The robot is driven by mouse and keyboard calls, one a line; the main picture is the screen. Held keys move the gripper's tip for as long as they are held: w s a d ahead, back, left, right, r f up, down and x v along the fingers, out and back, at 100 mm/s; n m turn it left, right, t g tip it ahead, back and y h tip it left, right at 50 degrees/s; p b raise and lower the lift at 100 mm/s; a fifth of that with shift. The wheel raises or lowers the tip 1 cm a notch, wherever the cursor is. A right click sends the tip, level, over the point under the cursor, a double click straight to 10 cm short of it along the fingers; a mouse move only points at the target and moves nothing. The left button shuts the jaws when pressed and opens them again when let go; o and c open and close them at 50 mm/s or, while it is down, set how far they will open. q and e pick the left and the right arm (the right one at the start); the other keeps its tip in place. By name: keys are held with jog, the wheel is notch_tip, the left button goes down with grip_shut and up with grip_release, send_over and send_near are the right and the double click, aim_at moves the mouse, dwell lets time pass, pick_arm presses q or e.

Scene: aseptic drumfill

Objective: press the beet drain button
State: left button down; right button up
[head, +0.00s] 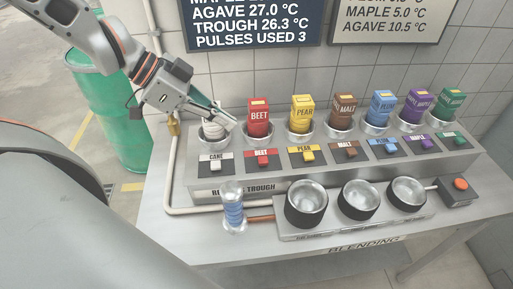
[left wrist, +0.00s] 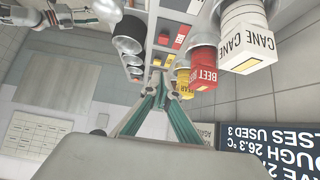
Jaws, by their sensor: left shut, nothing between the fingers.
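The beet button (head: 263,158) is a small red block on a dark plate labelled BEET, on the front face of the steel bench unit. The red BEET carton (head: 259,117) stands in a cup behind it. My left gripper (head: 230,122) is shut and empty, in front of the CANE carton and up and left of the beet button, apart from it. In the left wrist view the shut fingertips (left wrist: 166,88) show with the BEET carton (left wrist: 204,68) beyond. The CANE carton (left wrist: 246,38) is mostly hidden by the gripper in the head view.
The white cane button (head: 215,163) and yellow pear button (head: 308,155) flank the beet button. Several coloured cartons stand to the right. A green drum (head: 112,108) is at left.

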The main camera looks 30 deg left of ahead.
jog(key=shift+s, duration=0.1)
pick_arm(q)
jog(key=b, duration=0.2)
send_over(263, 161)
jog(key=a, duration=0.2)
jog(key=f, duration=0.7)
jog(key=shift+s+a, duration=0.1)
jog(key=shift+s, duration=0.3)
jog(key=f, duration=0.2)
jog(key=f+b, duration=0.1)
jog(key=shift+w+d, duration=0.25)
jog(key=shift+d, duration=0.05)
jog(key=shift+f, duration=0.55)
pick_arm(e)
jog(key=shift+w+a+f+y, duration=0.2)
jog(key=shift+w+a, duration=0.15)
jog(key=shift+a, duration=0.2)
jog(key=shift+w+a+f+y, duration=0.1)
jog(key=shift+w+a+y, duration=0.15)
jog(key=shift+a, duration=0.25)
